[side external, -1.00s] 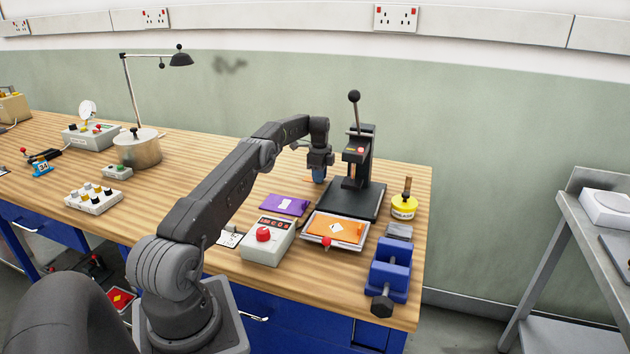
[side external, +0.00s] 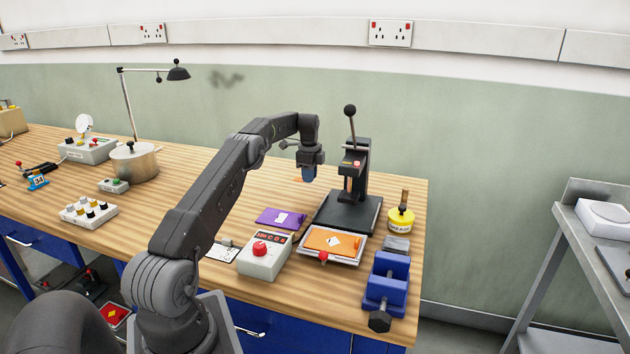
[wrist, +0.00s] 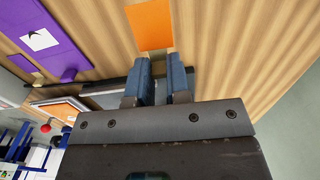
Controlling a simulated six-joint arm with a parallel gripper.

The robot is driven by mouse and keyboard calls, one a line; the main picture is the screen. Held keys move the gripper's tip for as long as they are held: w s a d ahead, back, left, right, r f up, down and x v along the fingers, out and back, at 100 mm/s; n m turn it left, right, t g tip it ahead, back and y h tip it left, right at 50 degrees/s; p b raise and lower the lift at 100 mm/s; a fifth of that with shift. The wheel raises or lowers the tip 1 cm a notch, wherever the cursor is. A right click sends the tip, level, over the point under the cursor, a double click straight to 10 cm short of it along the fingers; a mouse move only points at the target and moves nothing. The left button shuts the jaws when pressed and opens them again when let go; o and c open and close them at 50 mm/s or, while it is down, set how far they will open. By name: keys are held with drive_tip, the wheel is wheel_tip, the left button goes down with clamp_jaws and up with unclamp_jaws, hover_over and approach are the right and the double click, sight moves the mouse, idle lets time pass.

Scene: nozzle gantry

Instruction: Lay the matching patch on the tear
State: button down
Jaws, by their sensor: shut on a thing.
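My gripper (side external: 308,178), with blue fingers, is behind the bench's equipment, left of the black press. In the wrist view its fingers (wrist: 161,75) are shut on the near end of a plain orange patch (wrist: 151,25), above the bench. In the side view only a small orange bit (side external: 298,179) of the patch shows beside the fingertips. An orange sheet (side external: 347,241) with a small white diamond mark lies on a pale tray in front of the press; it also shows in the wrist view (wrist: 60,107). My gripper is apart from this sheet.
A purple sheet (side external: 270,215) with a white mark lies left of the tray. The black press (side external: 350,212) stands behind it. A box with a red button (side external: 264,257), a yellow pot (side external: 400,219) and a blue vice (side external: 386,285) stand close around.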

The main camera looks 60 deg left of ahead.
drive_tip(key=s+a+r, duration=0.3)
drive_tip(key=s+r, duration=0.2)
drive_tip(key=s, duration=0.3)
drive_tip(key=n, duration=3.2)
approach(317, 237)
drive_tip(key=shift+w+a+f, duration=0.2)
drive_tip(key=shift+w+a, duration=0.05)
drive_tip(key=shift+a, duration=0.2)
drive_tip(key=shift+w+a+f, duration=0.15)
drive_tip(key=shift+w+a, duration=0.05)
drive_tip(key=shift+a, duration=0.2)
drive_tip(key=shift+s+d+f+n, duration=0.1)
drive_tip(key=shift+s+d+n, duration=0.15)
drive_tip(key=shift+d+n, duration=0.35)
drive_tip(key=shift+s+d+f+n, duration=0.15)
drive_tip(key=shift+d+n, duration=0.1)
drive_tip(key=shift+n, duration=0.15)
drive_tip(key=shift+f, duration=2.4)
drive_tip(key=shift+f, duration=0.75)
